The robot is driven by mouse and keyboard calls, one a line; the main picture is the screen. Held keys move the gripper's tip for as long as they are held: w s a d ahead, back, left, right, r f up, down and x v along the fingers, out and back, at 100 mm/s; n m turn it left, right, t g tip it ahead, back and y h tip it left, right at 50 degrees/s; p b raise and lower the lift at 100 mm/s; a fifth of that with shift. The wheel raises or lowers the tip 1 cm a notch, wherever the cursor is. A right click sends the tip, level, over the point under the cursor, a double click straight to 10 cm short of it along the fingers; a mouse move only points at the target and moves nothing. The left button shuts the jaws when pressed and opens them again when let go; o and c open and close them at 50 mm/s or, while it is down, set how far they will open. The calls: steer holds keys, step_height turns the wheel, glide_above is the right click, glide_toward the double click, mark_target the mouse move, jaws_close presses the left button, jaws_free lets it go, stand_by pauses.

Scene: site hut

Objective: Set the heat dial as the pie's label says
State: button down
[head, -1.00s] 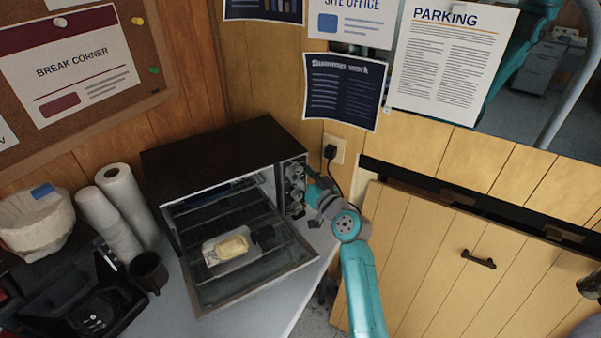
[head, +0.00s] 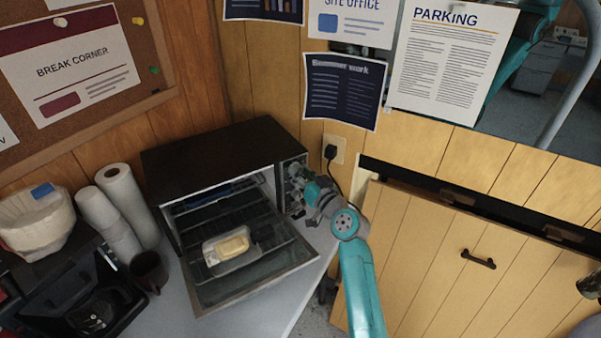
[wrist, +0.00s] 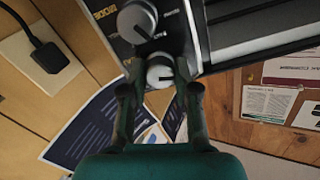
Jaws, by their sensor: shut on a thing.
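The toaster oven (head: 215,150) stands on the counter with its glass door down. A pale-yellow pie (head: 232,245) in a light tray lies inside the opening; its label is not readable here. My gripper (head: 304,181) is at the oven's right-hand control panel and hides part of it. In the wrist view, the panel is upside down, and my gripper (wrist: 160,82) is shut on the upper dial (wrist: 160,71), with one finger on each side. Another dial (wrist: 137,20) sits beside it, free of my fingers.
A plug and socket (head: 332,152) are on the wall just behind my gripper. The open oven door (head: 255,281) juts over the counter.

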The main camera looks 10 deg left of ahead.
steer(key=m, duration=0.4)
steer(key=shift+m, duration=2.5)
steer(key=shift+d, duration=0.1)
steer(key=c, duration=0.9)
jaws_free()
steer(key=shift+o, duration=0.2)
